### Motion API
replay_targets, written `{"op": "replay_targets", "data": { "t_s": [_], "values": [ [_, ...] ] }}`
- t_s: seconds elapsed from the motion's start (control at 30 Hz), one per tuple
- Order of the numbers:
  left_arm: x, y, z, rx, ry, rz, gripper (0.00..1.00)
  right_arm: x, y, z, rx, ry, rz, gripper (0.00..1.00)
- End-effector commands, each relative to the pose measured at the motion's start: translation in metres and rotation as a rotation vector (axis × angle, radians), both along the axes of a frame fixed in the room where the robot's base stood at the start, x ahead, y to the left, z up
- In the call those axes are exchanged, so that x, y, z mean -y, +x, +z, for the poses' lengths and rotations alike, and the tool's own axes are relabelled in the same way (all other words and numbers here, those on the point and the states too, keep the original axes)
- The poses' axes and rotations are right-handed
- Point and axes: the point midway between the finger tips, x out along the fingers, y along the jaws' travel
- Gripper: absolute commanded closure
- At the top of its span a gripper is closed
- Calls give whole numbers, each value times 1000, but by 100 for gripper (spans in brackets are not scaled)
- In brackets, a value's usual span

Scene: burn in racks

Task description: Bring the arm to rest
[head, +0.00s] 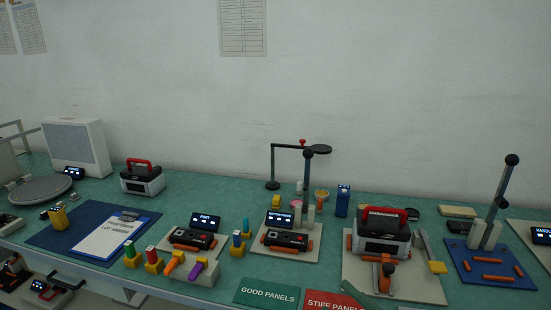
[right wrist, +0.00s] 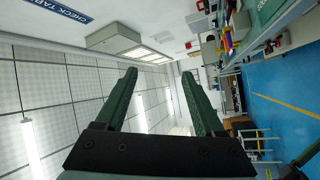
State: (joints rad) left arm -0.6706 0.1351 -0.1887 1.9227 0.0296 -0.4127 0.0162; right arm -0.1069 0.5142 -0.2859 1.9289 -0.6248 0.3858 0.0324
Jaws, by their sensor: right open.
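My right gripper (right wrist: 158,74) shows in the right wrist view with its two dark green fingers spread apart. Nothing is between the fingers, and it points out into the room, turned on its side. In the head view a small dark green piece (head: 353,294) at the bottom edge resembles one of its fingers, but I cannot tell for sure. My left gripper is in neither view.
The green workbench (head: 215,210) holds a blue mat with a clipboard (head: 108,238), devices on pale plates, a red-handled case (head: 382,232) and a lever stand (head: 490,230). The right wrist view shows blue floor (right wrist: 275,95) and a stool (right wrist: 255,140).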

Motion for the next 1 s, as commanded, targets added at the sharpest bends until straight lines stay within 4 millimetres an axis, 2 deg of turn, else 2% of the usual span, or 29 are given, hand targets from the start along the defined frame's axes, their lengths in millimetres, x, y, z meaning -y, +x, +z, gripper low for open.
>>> {"op": "replay_targets", "data": {
  "t_s": [0.07, 0.17, 0.2, 0.3, 0.4, 0.5, 0.6, 1.0],
  "values": [
    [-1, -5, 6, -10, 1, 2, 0, 19, -3, -44, -261, 172, -161, 29],
    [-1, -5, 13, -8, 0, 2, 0, 41, -24, -113, -589, 343, -351, 29],
    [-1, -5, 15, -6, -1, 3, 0, 47, -39, -139, -709, 395, -415, 29],
    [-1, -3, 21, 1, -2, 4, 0, 52, -80, -194, -968, 496, -542, 29],
    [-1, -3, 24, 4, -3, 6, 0, 51, -119, -232, -1162, 564, -629, 29],
    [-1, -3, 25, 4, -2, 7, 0, 48, -149, -254, -1291, 605, -682, 29],
    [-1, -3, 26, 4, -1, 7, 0, 45, -164, -264, -1357, 625, -705, 29],
    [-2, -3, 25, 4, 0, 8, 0, 44, -167, -267, -1371, 628, -711, 29]
  ]
}}
